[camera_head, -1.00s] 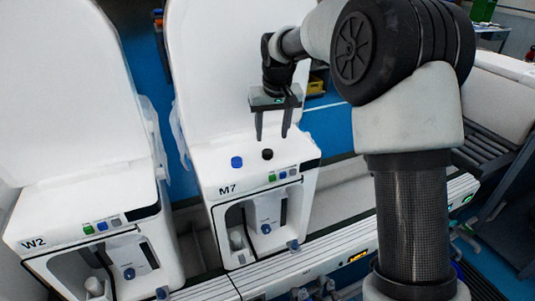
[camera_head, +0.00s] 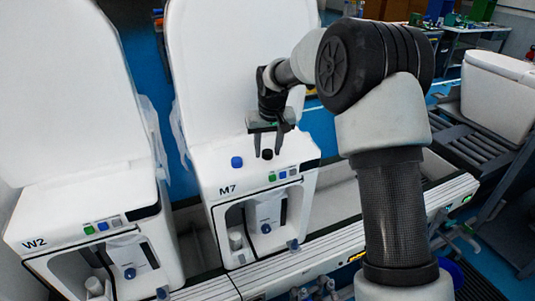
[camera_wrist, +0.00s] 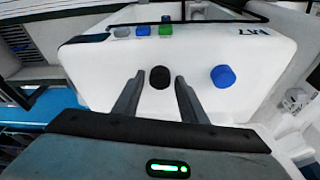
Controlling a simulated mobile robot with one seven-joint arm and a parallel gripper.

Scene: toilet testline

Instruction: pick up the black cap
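The black cap (camera_head: 267,154) sits on the white top of the unit marked M7 (camera_head: 215,175), to the right of a blue cap (camera_head: 237,162). My gripper (camera_head: 267,154) is open, with its two fingers pointing down at the black cap. In the wrist view the black cap (camera_wrist: 160,77) shows between and just beyond the open fingertips (camera_wrist: 160,76). Nothing is held. The blue cap (camera_wrist: 223,77) is outside the fingers on the right in that view. Whether the fingertips are level with the cap is hard to tell.
A tall white panel (camera_head: 240,70) rises behind the caps. Coloured buttons (camera_head: 283,174) line the front edge of M7. Another white unit marked W2 (camera_head: 85,225) stands to the left. A rail (camera_head: 330,240) runs in front.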

